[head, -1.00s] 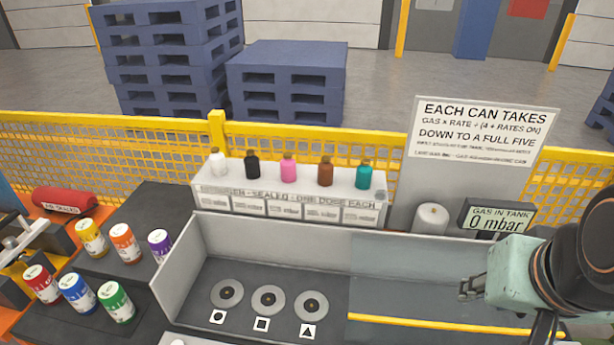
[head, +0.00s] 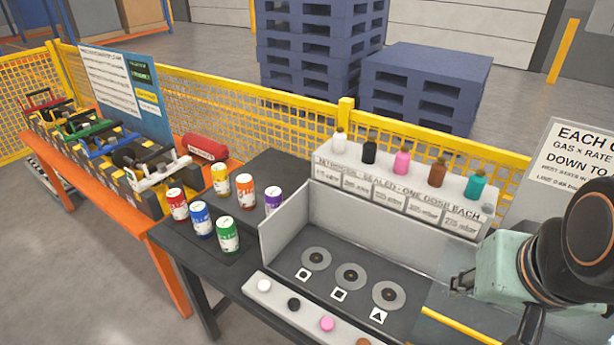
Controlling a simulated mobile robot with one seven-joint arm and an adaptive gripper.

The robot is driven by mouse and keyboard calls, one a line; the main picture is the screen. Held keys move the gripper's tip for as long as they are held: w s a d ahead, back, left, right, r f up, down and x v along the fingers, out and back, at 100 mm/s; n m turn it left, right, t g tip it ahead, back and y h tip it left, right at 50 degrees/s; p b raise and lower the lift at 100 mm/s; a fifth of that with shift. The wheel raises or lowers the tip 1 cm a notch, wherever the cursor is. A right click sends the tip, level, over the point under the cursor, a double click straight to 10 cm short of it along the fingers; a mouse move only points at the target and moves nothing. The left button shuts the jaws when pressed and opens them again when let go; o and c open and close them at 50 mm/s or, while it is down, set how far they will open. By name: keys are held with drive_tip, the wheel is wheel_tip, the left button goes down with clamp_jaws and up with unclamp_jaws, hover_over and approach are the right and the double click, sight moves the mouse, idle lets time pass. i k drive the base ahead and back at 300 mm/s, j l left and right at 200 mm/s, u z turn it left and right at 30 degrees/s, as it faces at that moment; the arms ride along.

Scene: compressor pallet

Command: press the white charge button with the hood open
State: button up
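The white button (head: 264,285) sits at the left end of the pale front ledge (head: 250,300) of the charging bay. Black (head: 294,304), pink (head: 327,323) and brown (head: 363,342) buttons follow it to the right. The left part of the bay, with three round seats (head: 350,276), is uncovered. A yellow-edged strip (head: 455,323), perhaps the hood's edge, shows at the right, partly behind my arm. My arm's end, with my gripper (head: 482,290), is at the right edge, well away from the white button. Its fingers are too unclear to judge.
Several coloured cans (head: 227,236) stand on the dark table left of the bay. Small coloured bottles (head: 403,162) line the shelf behind. A sign (head: 575,155) stands at right.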

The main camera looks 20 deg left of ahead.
sight(264, 286)
drive_tip(key=u, duration=1.25)
drive_tip(key=i+j+u, duration=0.1)
drive_tip(key=i+j+z, duration=0.2)
drive_tip(key=j+z, duration=0.2)
drive_tip(key=j, duration=0.2)
drive_tip(key=z, duration=1.5)
drive_tip(key=k+j+u, duration=0.1)
drive_tip(key=u, duration=0.25)
drive_tip(key=j+u, duration=0.5)
drive_tip(key=u, duration=0.15)
drive_tip(key=l+u, duration=0.2)
drive_tip(key=k+l, duration=0.05)
